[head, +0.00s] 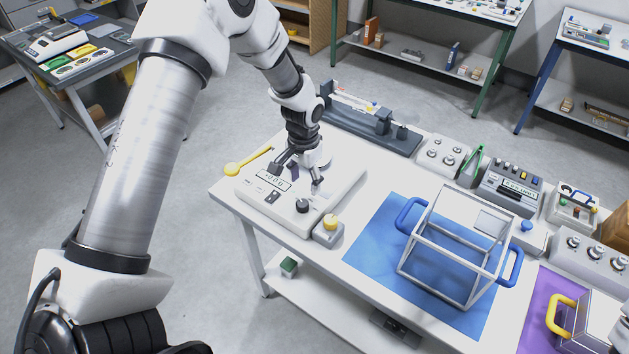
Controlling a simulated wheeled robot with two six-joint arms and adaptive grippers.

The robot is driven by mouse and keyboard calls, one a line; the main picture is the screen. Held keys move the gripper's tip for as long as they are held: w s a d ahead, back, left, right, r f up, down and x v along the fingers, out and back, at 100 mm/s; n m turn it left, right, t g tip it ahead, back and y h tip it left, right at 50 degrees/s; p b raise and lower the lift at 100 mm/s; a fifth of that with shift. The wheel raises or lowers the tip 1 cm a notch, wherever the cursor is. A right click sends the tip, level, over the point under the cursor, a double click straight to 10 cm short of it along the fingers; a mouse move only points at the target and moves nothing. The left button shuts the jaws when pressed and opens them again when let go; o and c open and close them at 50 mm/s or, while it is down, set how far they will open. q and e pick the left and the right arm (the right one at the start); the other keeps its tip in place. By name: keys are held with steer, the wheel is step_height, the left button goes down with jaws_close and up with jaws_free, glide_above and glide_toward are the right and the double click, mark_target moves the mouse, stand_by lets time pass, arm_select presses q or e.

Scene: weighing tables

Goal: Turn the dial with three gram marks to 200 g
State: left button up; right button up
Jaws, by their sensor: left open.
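A white weighing device (262,204) with a small display stands at the left end of the white table. A black dial (303,206) sits on its top, towards the front edge. The gram marks around the dial are too small to read, and so is its setting. My left gripper (295,181) points down over the device with its fingers apart and nothing between them. It is just behind the dial and above it, not around it. It hides part of the device's back. My right gripper does not show.
A grey block with a yellow knob (330,222) stands close to the dial's right. A yellow spoon-like tool (247,161) lies at the left. A white frame with blue handles (455,245) stands on a blue mat (365,255). A dark balance-like instrument (372,125) is at the back.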

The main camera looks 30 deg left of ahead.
mark_target(304, 201)
arm_select(q)
steer(key=shift+s+a+f+p, duration=0.1)
steer(key=shift+s+f+p, duration=0.15)
steer(key=shift+s+f, duration=0.35)
steer(key=shift+s+f+p, duration=0.2)
steer(key=shift+s+f, duration=0.15)
steer(key=shift+f, duration=0.3)
steer(key=f, duration=0.2)
steer(key=w+f, duration=0.1)
steer(key=f, duration=0.1)
steer(key=shift+w+f+p, duration=0.15)
steer(key=shift+f+p, duration=0.05)
steer(key=shift+p, duration=0.15)
steer(key=shift+s+r, duration=0.2)
steer(key=shift+s, duration=0.1)
steer(key=shift+c, duration=0.8)
steer(key=shift+s, duration=0.1)
steer(key=c, duration=0.6)
jaws_close()
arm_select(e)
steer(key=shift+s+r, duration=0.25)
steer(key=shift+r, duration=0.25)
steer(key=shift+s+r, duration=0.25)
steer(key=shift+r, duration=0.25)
